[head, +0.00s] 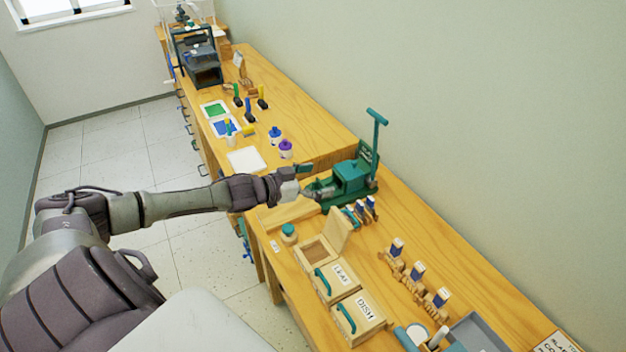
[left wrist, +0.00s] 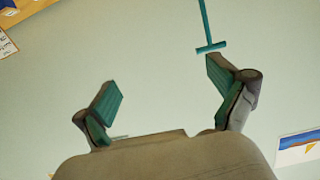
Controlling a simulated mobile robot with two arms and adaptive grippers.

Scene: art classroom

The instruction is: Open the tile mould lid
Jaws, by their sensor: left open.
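Several wooden moulds stand in a row on the bench in the head view. The one at the far end of the row (head: 316,253) has its lid (head: 338,229) raised and tilted back, with its inside showing; I read no label on it and take it for the tile mould. The two nearer ones, labelled LEAF (head: 341,278) and DISH (head: 362,308), are shut, each with a teal handle. My left gripper (head: 305,180) is open and empty, beyond the open mould and beside the green machine. In the left wrist view the open fingers (left wrist: 164,92) face the wall.
A green machine (head: 350,178) with a tall T-shaped lever (head: 375,135) stands beside my left gripper. A small jar (head: 289,233) stands left of the open mould. Wooden stands with stamps (head: 417,272) are to the right. Bare bench lies between.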

